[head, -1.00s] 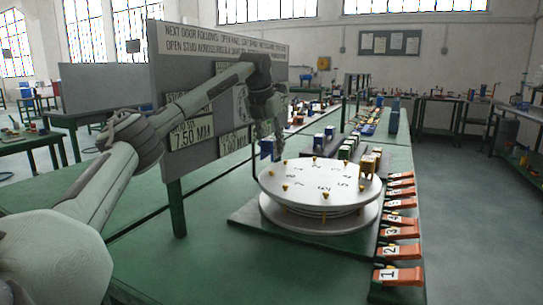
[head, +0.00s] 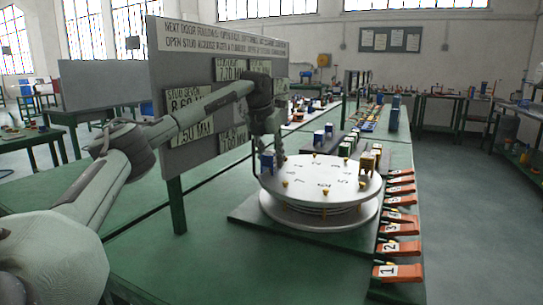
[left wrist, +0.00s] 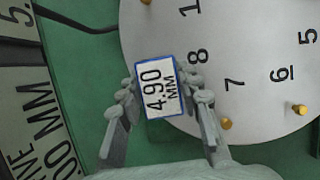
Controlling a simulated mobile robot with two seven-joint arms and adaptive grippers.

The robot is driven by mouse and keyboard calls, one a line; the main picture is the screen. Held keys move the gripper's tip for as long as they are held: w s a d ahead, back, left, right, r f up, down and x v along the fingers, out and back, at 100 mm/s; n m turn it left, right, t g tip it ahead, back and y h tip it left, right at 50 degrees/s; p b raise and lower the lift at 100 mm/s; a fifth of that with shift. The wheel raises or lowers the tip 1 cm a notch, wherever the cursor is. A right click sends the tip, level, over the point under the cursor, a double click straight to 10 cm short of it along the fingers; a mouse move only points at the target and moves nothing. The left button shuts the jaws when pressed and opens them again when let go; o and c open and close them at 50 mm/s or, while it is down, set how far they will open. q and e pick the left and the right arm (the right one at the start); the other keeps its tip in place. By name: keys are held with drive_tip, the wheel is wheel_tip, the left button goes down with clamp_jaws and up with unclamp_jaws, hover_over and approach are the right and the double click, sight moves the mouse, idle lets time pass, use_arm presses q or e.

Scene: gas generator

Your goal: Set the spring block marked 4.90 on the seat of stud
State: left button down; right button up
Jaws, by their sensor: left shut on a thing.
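The spring block (left wrist: 157,88), blue with a white label reading 4.90 MM, is held between the fingers of my left gripper (left wrist: 160,98). In the head view the blue block (head: 267,162) hangs under my left gripper (head: 268,150) at the left rim of the round disc (head: 315,172). The disc carries black numerals and small yellow studs. A stud (left wrist: 226,123) shows near the numeral 7. Whether the block touches the disc is unclear. My right gripper is not in view.
A board (head: 200,60) with text and MM plates stands behind the arm. Orange numbered holders (head: 398,272) line the table's right edge. The green table (head: 190,265) is clear in front.

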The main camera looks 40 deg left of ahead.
sight(272, 152)
use_arm(q)
drive_tip(key=c, duration=1.2)
unclamp_jaws()
drive_tip(key=shift+o, duration=0.8)
drive_tip(key=shift+r, duration=0.1)
drive_tip(key=shift+r, duration=0.2)
drive_tip(key=v, duration=0.4)
drive_tip(key=shift+w+r, duration=0.15)
drive_tip(key=a+v, duration=0.1)
drive_tip(key=v, duration=0.7)
drive_tip(key=shift+s+d+r, duration=0.2)
drive_tip(key=shift+d+r, duration=0.05)
drive_tip(key=shift+d, duration=0.25)
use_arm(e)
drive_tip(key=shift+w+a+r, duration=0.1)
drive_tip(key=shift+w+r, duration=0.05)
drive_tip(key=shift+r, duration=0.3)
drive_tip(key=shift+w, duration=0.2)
